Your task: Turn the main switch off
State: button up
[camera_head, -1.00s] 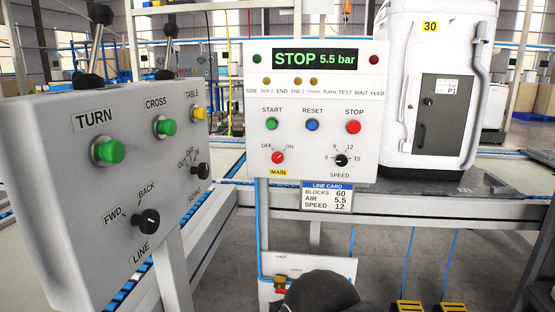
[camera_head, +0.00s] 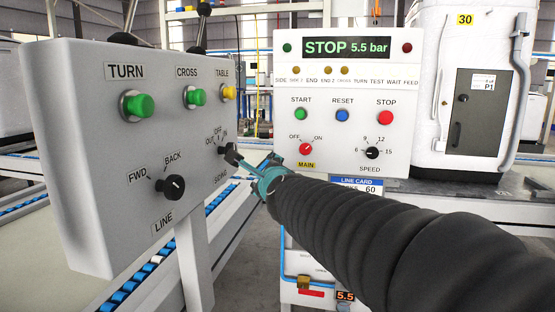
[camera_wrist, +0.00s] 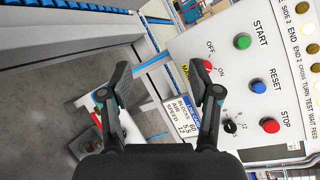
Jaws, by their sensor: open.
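The main switch (camera_head: 305,149) is a red knob above the yellow MAIN label on the white control panel (camera_head: 385,95). Its mark seems to point up right, towards ON. My gripper (camera_head: 252,160) is left of the knob and in front of the panel, apart from the knob as far as I can tell. In the wrist view my gripper (camera_wrist: 161,78) has its fingers spread wide with nothing between them.
The panel also carries a green START button (camera_head: 302,112), a blue RESET button (camera_head: 342,114), a red STOP button (camera_head: 386,117) and a SPEED knob (camera_head: 372,152). A grey side box (camera_head: 90,180) with buttons and knobs stands close on the left. The display (camera_head: 341,47) reads STOP 5.5 bar.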

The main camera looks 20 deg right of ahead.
jog(key=w+d+m+h+b, duration=0.2)
jog(key=w+d+m+h, duration=0.25)
jog(key=m, duration=0.35)
jog(key=m+h, duration=0.3)
jog(key=m, duration=0.6)
send_near(305, 148)
jog(key=shift+g+h, duration=0.35)
jog(key=shift+g, duration=0.15)
jog(key=x, duration=0.9)
jog(key=shift+w+a+r, duration=0.1)
jog(key=shift+w, duration=0.2)
jog(key=c, duration=1.1)
